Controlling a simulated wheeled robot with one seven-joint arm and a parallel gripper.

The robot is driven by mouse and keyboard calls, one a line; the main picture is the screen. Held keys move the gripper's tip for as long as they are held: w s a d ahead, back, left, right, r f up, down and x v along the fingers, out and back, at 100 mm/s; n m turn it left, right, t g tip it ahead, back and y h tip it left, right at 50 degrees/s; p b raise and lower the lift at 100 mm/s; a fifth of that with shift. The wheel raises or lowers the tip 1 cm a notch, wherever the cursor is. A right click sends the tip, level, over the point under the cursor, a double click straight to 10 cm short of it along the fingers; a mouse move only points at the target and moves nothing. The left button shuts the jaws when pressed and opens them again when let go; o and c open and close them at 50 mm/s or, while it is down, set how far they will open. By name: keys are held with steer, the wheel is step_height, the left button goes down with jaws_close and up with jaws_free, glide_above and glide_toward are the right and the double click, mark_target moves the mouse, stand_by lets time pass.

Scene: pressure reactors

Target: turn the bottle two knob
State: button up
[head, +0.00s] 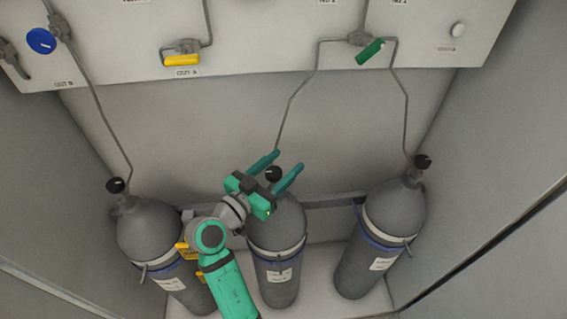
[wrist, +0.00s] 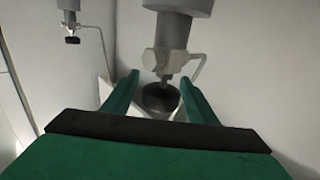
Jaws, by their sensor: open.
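The middle grey gas bottle (head: 275,228) stands upright between two others. Its small black round knob (head: 273,174) is on top. I take it for bottle two, but its label is too small to read. My gripper (head: 288,160) is open, with one green finger on each side of this knob. In the wrist view the knob (wrist: 160,98) sits between the two fingers (wrist: 160,78), with a gap visible on both sides. I cannot tell whether a finger touches it. My gripper hides part of the bottle's top.
The left bottle (head: 150,235) and right bottle (head: 394,212) stand close by with black knobs. A rail (head: 335,200) runs behind. Thin pipes (head: 293,97) rise to a panel with yellow (head: 181,60), green (head: 370,52) and blue (head: 41,41) handles. Cabinet walls close both sides.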

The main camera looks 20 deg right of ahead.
steer(key=shift+w+d, duration=0.15)
steer(key=shift+d, duration=0.1)
steer(key=c, duration=1.1)
steer(key=shift+o, duration=0.2)
